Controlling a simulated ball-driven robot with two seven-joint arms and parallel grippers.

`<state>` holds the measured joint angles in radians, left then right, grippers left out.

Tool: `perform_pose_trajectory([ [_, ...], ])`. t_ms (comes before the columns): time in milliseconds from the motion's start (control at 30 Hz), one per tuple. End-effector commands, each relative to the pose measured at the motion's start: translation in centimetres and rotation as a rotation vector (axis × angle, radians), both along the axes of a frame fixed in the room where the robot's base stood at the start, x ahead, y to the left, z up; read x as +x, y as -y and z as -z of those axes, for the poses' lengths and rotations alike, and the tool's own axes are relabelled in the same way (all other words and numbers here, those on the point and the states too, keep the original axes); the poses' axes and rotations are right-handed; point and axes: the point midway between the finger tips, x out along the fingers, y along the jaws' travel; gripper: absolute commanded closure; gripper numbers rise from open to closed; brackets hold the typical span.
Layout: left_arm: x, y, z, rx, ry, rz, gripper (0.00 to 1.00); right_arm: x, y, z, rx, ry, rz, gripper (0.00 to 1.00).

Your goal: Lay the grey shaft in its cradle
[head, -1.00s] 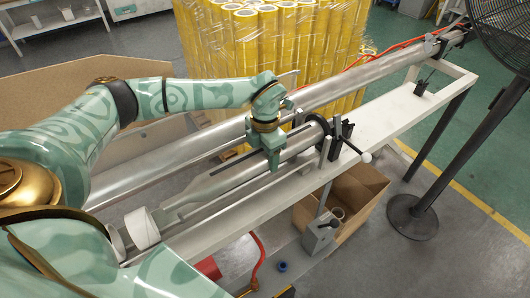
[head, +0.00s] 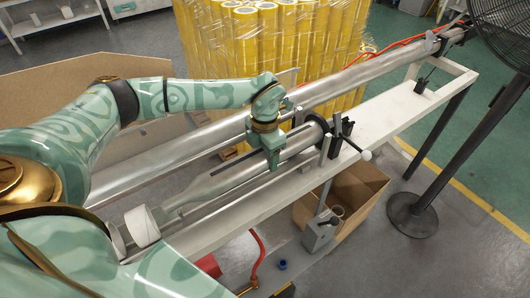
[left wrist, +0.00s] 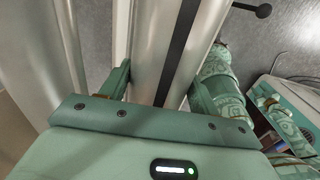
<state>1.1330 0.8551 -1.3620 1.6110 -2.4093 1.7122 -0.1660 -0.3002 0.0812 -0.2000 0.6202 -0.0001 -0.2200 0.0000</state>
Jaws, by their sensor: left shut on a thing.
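The grey shaft (head: 222,180) is a long metal cylinder running from the lower left toward the upper right along the white bench frame. My left gripper (head: 272,160) is over its right part, with its fingers shut around it. In the left wrist view the shaft (left wrist: 152,45) lies between the two fingers of my left gripper (left wrist: 160,95). A dark ring (head: 318,128) is at the shaft's far end, beside a black bracket (head: 344,127) that may be part of the cradle. I cannot tell whether the shaft rests there. My right gripper is not in view.
A longer metal roller (head: 370,72) runs behind the shaft. A white roll (head: 142,226) is near the lower left end. An upright post and black-knobbed lever (head: 364,155) stand close right of the gripper. An open cardboard box (head: 358,192) and a fan (head: 412,215) stand right.

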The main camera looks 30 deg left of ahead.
Motion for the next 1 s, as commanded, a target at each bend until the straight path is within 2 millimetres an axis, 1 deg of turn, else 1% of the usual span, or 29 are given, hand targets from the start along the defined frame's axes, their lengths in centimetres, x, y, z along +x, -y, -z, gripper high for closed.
perform_pose_trajectory([
  [33, 0.13, 0.04, -0.23, -0.002, 0.005, 0.000, 0.80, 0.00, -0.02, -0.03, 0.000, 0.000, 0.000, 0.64],
  [367, 0.14, 0.05, -0.22, -0.002, 0.005, 0.000, 0.80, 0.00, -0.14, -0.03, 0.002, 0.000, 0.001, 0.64],
  [1000, 0.14, 0.07, 0.57, -0.002, 0.005, 0.000, 0.80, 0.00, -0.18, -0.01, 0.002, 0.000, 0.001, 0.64],
])
